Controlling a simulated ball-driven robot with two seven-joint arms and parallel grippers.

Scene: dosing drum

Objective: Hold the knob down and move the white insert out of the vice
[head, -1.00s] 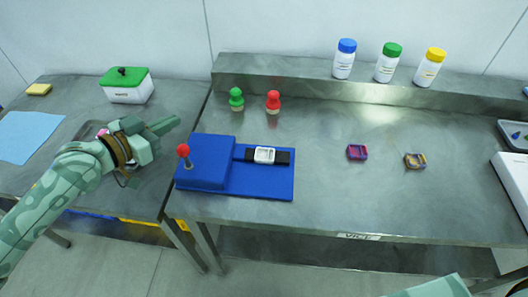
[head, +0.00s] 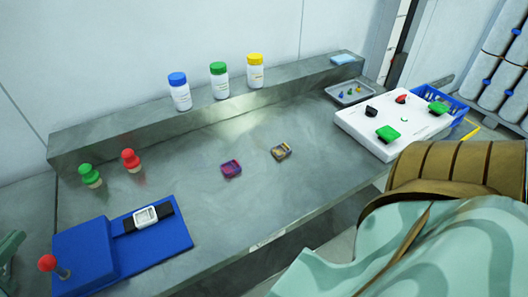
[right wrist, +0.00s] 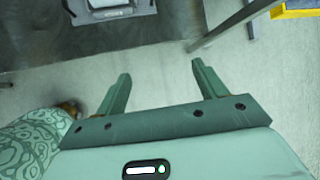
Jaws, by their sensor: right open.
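The blue vice (head: 150,250) lies at the lower left of the head view. Its red knob (head: 47,263) stands up on a thin stem at the left end. The white insert (head: 145,217) sits in the vice between black jaws. My left gripper (head: 8,250) shows only in part at the left edge, apart from the knob; its fingers are too cut off to judge. My right gripper (right wrist: 156,70) is open and empty over the floor in the right wrist view. In the head view, my right arm fills the lower right and hides that table end.
Green (head: 90,175) and red (head: 131,160) stoppers stand behind the vice. Two small patterned blocks (head: 231,169) (head: 281,151) lie mid-table. Three bottles (head: 220,82) stand on the shelf. A white board (head: 392,125) and a grey tray (head: 350,93) are at right. The table's front middle is clear.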

